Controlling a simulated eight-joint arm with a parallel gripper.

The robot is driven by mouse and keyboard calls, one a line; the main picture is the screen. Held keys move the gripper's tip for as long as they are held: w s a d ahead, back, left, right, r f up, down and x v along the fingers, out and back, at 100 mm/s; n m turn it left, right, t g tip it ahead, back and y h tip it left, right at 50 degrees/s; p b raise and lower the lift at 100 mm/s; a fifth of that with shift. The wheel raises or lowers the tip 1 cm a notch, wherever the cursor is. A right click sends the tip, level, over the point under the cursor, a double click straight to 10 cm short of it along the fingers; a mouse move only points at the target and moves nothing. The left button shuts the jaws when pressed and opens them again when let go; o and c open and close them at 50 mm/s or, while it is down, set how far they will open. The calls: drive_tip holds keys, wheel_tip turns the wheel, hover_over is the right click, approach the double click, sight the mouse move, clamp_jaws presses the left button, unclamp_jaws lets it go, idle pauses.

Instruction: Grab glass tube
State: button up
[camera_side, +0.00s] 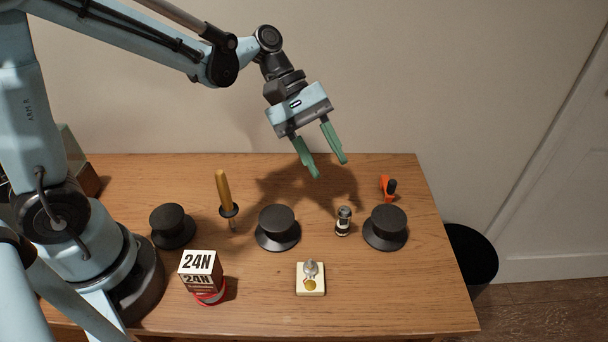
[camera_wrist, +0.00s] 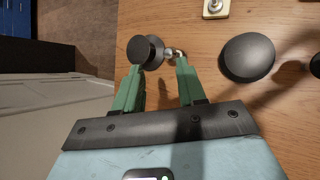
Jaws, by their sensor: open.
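The glass tube (camera_side: 343,221) is small and dark with a pale band. It stands upright on the wooden table between two black round stands. In the wrist view a small part of what looks like the tube (camera_wrist: 175,53) shows near the tip of the right-hand finger; the rest is unclear. My gripper (camera_side: 331,169) is open and empty, high above the back of the table. Its green fingers point down, above and behind the tube, apart from it. The open fingers also show in the wrist view (camera_wrist: 158,66).
Black stands flank the tube on the right (camera_side: 386,228) and left (camera_side: 278,228); another black stand (camera_side: 173,226) is farther left. An orange-handled tool (camera_side: 388,187) lies behind. A screwdriver (camera_side: 224,195), a 24N box (camera_side: 201,272) and a small cream block (camera_side: 311,284) are also on the table (camera_side: 400,300).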

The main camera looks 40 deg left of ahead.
sight(347, 225)
drive_tip(key=d+f+n+g+h, duration=0.1)
drive_tip(key=f, duration=0.2)
drive_tip(key=d+f+n+g+h, duration=0.1)
drive_tip(key=f+g, duration=0.1)
drive_tip(key=f, duration=0.1)
drive_tip(key=w+d+f+n+g+h, duration=0.1)
drive_tip(key=f+h, duration=0.1)
drive_tip(key=f, duration=0.1)
drive_tip(key=shift+f+g, duration=0.3)
drive_tip(key=shift+f, duration=0.05)
drive_tip(key=shift+d+f, duration=0.15)
drive_tip(key=shift+f, duration=0.15)
drive_tip(key=shift+x, duration=2.35)
drive_tip(key=shift+s, duration=0.1)
drive_tip(key=c, duration=0.5)
drive_tip(key=shift+r, duration=0.1)
